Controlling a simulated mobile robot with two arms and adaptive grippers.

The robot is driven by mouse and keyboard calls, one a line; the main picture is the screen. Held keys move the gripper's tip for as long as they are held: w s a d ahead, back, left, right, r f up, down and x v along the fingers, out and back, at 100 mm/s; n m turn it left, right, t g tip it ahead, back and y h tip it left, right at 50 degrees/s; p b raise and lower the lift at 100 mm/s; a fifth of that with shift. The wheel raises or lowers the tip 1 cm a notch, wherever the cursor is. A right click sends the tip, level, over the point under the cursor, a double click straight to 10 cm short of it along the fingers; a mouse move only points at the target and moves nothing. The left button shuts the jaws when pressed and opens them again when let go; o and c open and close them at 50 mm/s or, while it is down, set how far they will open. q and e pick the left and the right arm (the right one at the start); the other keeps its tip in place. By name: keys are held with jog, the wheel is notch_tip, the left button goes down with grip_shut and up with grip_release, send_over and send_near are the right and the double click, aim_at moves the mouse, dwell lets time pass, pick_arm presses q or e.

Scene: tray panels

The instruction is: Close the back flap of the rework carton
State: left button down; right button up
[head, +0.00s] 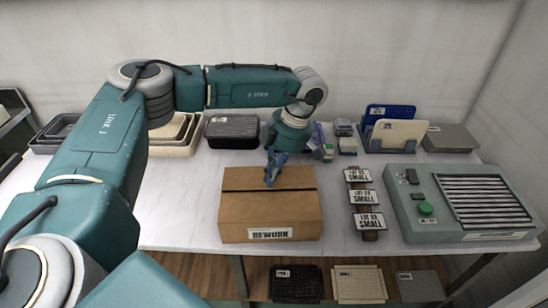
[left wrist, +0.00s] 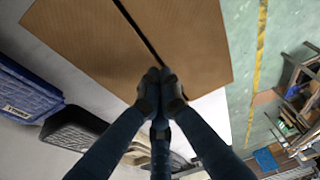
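The brown rework carton (head: 272,226) stands on the white table with its label facing front. Its back flap (head: 242,179) lies about flat across the top, with a dark narrow slit between it and the front flap. My left gripper (head: 271,180) points down at the back flap and appears to touch it. In the left wrist view the fingertips (left wrist: 160,84) are together with nothing between them, over the brown carton top (left wrist: 85,35) near the slit. Whether the flap is fully flush I cannot tell. My right gripper is not in view.
Several "LOT 03 SMALL" tags (head: 364,197) lie right of the carton, then a grey-green machine (head: 417,216) with a green button. Table left of the carton is clear.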

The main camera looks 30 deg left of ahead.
pick_arm(q)
jog(key=shift+f, duration=0.75)
jog(key=shift+s+d+f+b, duration=0.1)
jog(key=shift+s+f+b, duration=0.15)
jog(key=shift+f, duration=0.2)
jog(key=shift+s+d+f+b, duration=0.1)
jog(key=shift+f+b, duration=0.1)
jog(key=shift+f, duration=0.3)
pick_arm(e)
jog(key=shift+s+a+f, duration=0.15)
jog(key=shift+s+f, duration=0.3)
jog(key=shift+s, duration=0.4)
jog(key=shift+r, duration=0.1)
